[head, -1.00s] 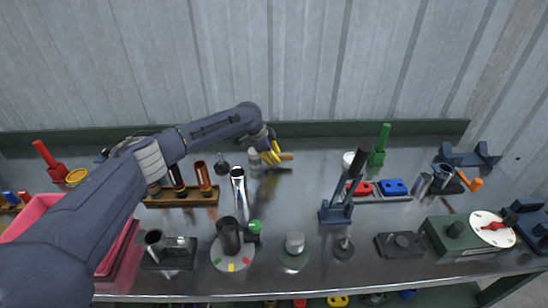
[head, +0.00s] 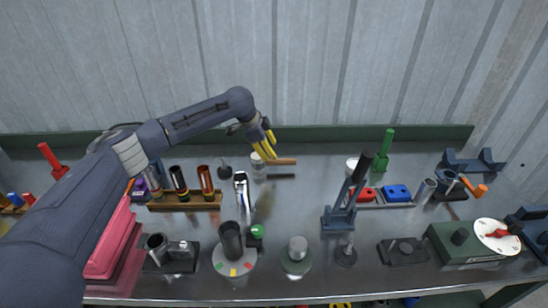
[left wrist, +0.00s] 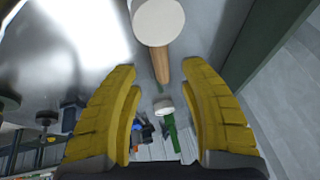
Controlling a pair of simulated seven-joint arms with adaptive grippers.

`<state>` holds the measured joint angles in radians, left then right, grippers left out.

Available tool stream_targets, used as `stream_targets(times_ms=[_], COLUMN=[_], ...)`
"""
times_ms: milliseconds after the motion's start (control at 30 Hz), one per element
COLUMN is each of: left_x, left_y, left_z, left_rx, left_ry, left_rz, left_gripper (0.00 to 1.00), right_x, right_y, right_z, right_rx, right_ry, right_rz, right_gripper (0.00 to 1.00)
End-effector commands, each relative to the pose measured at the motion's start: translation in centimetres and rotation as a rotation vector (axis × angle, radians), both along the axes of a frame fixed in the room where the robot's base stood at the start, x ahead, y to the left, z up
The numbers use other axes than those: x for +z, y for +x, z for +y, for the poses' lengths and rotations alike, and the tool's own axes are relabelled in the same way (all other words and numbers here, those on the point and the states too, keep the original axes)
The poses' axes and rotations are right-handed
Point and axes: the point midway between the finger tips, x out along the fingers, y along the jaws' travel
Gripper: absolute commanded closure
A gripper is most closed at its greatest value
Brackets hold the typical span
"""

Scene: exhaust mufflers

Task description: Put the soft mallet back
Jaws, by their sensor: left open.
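The soft mallet has a pale cylindrical head (head: 258,166) and a wooden handle (head: 283,161) pointing right; it is at the back of the bench in the head view. A dark strip shows just below the handle, perhaps its shadow. My left gripper (head: 264,146), with yellow fingers, is open just above the mallet. In the left wrist view, the mallet's head (left wrist: 158,20) and handle (left wrist: 162,64) lie beyond the open, empty fingers (left wrist: 163,112). I cannot tell whether the mallet touches the bench. My right gripper is not in view.
A wooden rack (head: 184,202) with dark and red tubes stands left of the mallet. A blue clamp stand (head: 338,218) with a raised black handle is to the right.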

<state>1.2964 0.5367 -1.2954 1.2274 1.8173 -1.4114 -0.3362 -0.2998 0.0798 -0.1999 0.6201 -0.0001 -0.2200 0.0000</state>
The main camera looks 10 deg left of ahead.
Motion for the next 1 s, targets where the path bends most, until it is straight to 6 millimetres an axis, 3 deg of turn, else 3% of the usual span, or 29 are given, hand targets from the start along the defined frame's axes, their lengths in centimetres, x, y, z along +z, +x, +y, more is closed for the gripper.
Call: stream_targets(times_ms=[333,1000], left_x=[3.5,3.9], left_y=[-1.0,-1.2], left_z=[1.3,1.4], left_rx=[-0.001,-0.001], left_ry=[0.002,0.001], left_rz=[-0.001,0.000], left_gripper=[0.57,0.57], right_x=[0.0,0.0], right_y=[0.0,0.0], right_z=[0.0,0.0], right_rx=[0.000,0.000], right_ry=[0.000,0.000], right_rz=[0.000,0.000], right_gripper=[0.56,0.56])
